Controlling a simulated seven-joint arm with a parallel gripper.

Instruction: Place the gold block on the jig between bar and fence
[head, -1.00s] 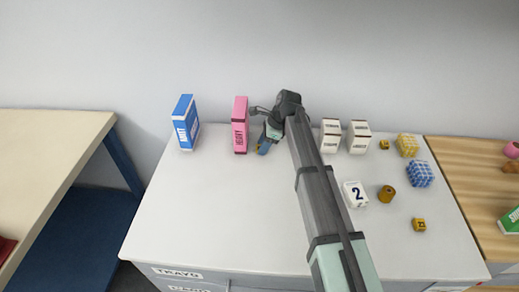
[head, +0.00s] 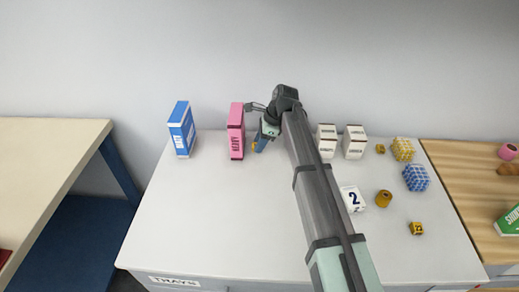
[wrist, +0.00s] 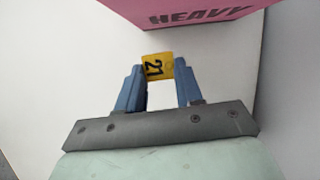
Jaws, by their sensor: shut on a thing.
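My gripper (head: 256,147) is at the back of the white table, just right of the pink box (head: 236,131). In the wrist view its blue fingers (wrist: 160,75) are shut on a gold block (wrist: 158,67) marked 21. The block sits between the fingertips, and the pink box marked HEAVY (wrist: 195,12) lies just beyond it. In the head view the held block is a small gold patch, mostly hidden by the fingers. I cannot tell if it touches the table. I cannot make out a jig, bar or fence in either view.
A blue box (head: 181,129) stands left of the pink one. Right of my arm are white boxes (head: 354,142), a white block marked 2 (head: 353,198), a gold cylinder (head: 384,198), gold block 22 (head: 417,228), and checkered cubes (head: 415,178). The table's left front is clear.

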